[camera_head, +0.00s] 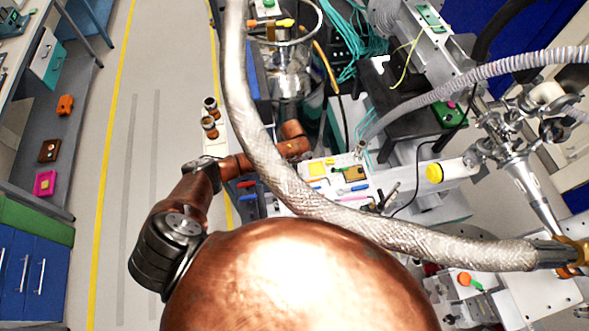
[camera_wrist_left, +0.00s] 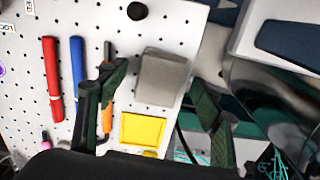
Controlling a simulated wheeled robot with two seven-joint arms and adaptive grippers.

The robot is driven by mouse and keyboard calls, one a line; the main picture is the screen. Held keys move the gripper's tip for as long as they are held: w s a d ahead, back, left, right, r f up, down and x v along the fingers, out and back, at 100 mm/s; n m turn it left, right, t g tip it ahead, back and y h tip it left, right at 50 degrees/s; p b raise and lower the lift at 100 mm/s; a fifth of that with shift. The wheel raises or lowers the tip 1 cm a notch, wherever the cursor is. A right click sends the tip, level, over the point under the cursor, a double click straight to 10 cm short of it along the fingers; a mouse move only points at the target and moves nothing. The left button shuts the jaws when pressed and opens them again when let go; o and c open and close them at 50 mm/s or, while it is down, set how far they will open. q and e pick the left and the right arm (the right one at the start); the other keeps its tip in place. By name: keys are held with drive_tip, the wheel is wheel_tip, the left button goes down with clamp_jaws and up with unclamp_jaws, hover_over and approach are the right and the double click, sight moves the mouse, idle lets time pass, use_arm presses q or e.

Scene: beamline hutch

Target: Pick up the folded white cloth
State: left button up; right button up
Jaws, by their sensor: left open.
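In the left wrist view, a pale grey block-like piece (camera_wrist_left: 163,77) lies on the white perforated board (camera_wrist_left: 90,22). It may be the folded white cloth, but its shade and shape leave this unsure. My left gripper (camera_wrist_left: 160,90) is open, its two dark green fingers apart on either side of the piece, with nothing held. I cannot tell the height of the fingers above the board. In the head view, my left arm reaches from the left to the board (camera_head: 330,186), and its fingers cannot be made out. I cannot pick out the cloth there. My right gripper is out of view.
A red marker (camera_wrist_left: 52,80), a blue marker (camera_wrist_left: 78,75), an orange tool (camera_wrist_left: 107,118) and a yellow square (camera_wrist_left: 143,130) lie near the grey piece. A thick braided hose (camera_head: 330,212) crosses in front of the board. Equipment crowds the right; floor (camera_head: 150,110) is clear at left.

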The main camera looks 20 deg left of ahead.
use_arm(q)
drive_tip(key=c, duration=0.6)
drive_tip(key=shift+c, duration=1.7)
drive_tip(key=shift+w+r, duration=0.1)
drive_tip(key=shift+r, duration=0.55)
drive_tip(key=shift+r+b, duration=0.5)
drive_tip(key=shift+r, duration=0.25)
drive_tip(key=s+r+b, duration=0.1)
drive_tip(key=s+r, duration=0.9)
drive_tip(key=s, duration=0.4)
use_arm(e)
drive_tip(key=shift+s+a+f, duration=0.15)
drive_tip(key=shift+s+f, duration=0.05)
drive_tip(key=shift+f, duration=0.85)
use_arm(q)
drive_tip(key=shift+r, duration=0.1)
